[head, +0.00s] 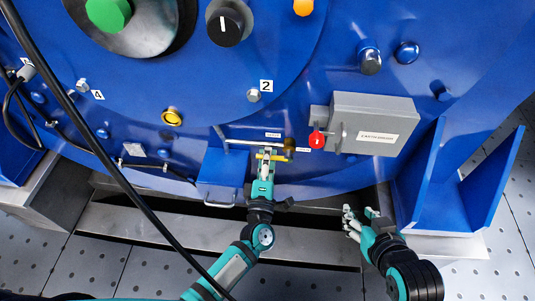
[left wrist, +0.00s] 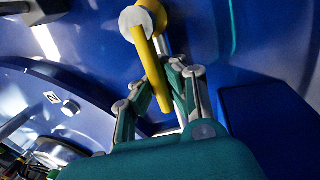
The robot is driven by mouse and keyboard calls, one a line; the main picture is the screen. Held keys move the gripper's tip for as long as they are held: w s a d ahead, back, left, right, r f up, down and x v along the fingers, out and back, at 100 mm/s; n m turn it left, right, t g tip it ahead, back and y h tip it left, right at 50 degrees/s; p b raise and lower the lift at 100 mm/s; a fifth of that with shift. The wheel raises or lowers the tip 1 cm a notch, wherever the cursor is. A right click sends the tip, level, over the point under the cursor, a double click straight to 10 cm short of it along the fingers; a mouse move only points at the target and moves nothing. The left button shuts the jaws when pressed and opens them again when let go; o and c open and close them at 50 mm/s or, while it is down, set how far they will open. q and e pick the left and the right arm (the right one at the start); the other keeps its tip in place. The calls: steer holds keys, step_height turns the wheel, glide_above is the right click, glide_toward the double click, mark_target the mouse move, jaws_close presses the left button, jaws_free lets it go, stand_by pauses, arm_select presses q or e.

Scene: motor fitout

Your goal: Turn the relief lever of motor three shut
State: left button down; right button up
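The yellow relief lever (left wrist: 152,65) hangs from a round pale-capped pivot (left wrist: 137,22) in the left wrist view. In the head view the lever (head: 272,157) is small and lies roughly level at the low front of the blue motor housing, beside a brass fitting (head: 290,146). My left gripper (head: 265,156) is at the lever. In the left wrist view its fingers (left wrist: 158,88) stand apart on either side of the lever's free end; contact is unclear. My right gripper (head: 360,214) is open and empty, low and to the right, away from the lever.
A blue block (head: 222,172) is just left of my left gripper. A black cable (head: 110,165) crosses the left side. Number plate 2 (head: 266,86) is above.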

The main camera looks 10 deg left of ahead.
arm_select(q)
steer(key=c, duration=2)
jaws_free()
steer(key=shift+s+d+f, duration=0.15)
steer(key=shift+s+f, duration=0.05)
steer(key=shift+f, duration=0.1)
steer(key=o, duration=0.7)
steer(key=shift+r, duration=0.25)
steer(key=s, duration=0.4)
steer(key=s+f, duration=0.1)
steer(key=s, duration=0.3)
steer(key=s+f, duration=0.1)
steer(key=s, duration=0.2)
steer(key=shift+s+f, duration=0.2)
steer(key=shift+s, duration=0.2)
